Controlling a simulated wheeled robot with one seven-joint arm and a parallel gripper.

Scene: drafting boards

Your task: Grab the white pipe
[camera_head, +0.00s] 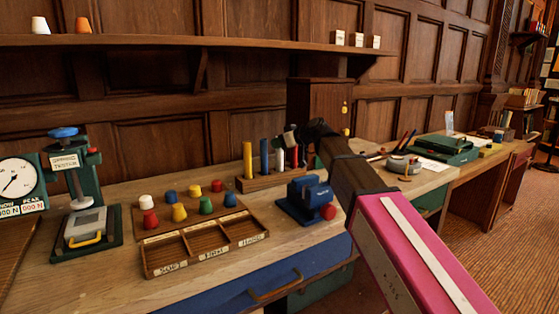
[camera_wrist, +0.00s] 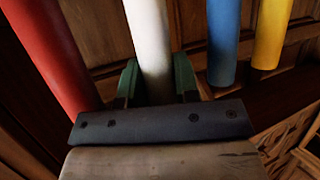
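The white pipe (camera_head: 279,159) stands upright in a wooden rack (camera_head: 258,182) on the desk, among yellow, blue and red pipes. It also shows in the wrist view (camera_wrist: 149,35), running down between the two green fingers of my gripper (camera_wrist: 158,80). The fingers lie close along both sides of it. I cannot tell whether they press on it or leave a small gap. In the head view my gripper (camera_head: 291,138) is at the rack, by the white pipe's top, and its fingertips are hard to make out.
In the wrist view the red pipe (camera_wrist: 50,50) is left of the fingers; the blue (camera_wrist: 223,40) and yellow (camera_wrist: 271,35) pipes are right. A blue block device (camera_head: 311,197) stands in front of the rack. A sorting tray (camera_head: 205,240) and coloured caps are left.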

